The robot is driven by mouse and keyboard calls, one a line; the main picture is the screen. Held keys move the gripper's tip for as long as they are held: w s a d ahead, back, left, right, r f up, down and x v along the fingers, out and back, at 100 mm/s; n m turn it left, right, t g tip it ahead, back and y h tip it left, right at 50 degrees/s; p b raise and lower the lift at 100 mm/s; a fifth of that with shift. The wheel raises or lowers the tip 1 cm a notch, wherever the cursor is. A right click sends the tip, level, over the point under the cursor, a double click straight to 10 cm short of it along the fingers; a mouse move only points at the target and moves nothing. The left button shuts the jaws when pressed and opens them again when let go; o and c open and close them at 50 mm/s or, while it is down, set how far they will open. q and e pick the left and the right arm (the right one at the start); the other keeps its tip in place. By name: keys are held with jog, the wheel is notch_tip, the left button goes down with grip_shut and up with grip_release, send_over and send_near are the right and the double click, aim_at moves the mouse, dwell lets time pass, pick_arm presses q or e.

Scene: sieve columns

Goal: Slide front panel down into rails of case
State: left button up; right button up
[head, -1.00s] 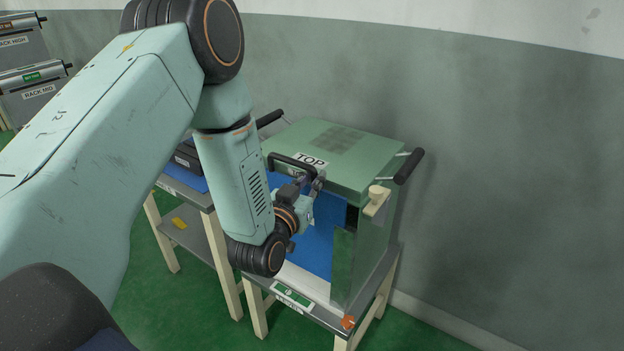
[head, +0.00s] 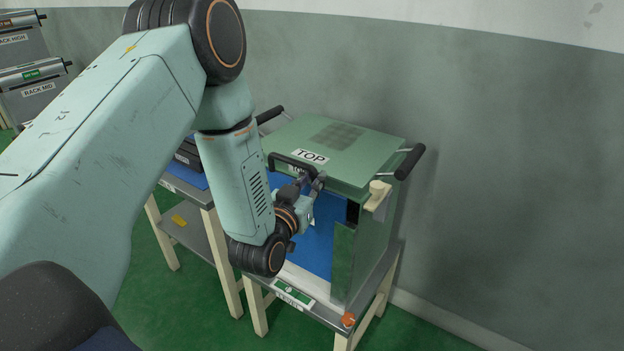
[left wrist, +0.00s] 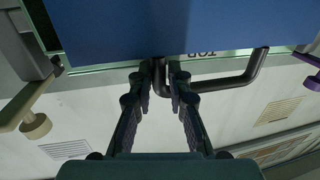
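The green case (head: 372,160) stands on a small table, with a TOP label on its lid. The blue front panel (head: 318,240) stands upright at the case's front, its black handle (head: 292,158) near the lid's front edge. My left gripper (head: 318,182) is at the handle's right end. In the left wrist view, the gripper fingers (left wrist: 165,72) are closed around one leg of the handle (left wrist: 225,85), and the blue panel (left wrist: 190,28) fills the top. My arm hides the panel's left side; whether its edges sit in the rails cannot be told. My right gripper is not in view.
A cream knob clamp (head: 378,195) is at the case's right front edge. Black side handles (head: 410,162) stick out. An orange knob (head: 348,320) is on the table's front corner. Another table (head: 207,195) stands to the left. The wall is close behind the case.

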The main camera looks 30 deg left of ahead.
pick_arm(q)
jog(key=shift+f+b, duration=0.75)
jog(key=shift+f, duration=0.2)
dwell(0.8)
jog(key=shift+r, duration=0.15)
dwell(0.4)
jog(key=shift+s+p, duration=0.25)
jog(key=shift+p, duration=0.15)
dwell(0.7)
dwell(0.6)
dwell(0.5)
jog(key=shift+s+p, duration=0.25)
jog(key=shift+p, duration=0.05)
dwell(1.1)
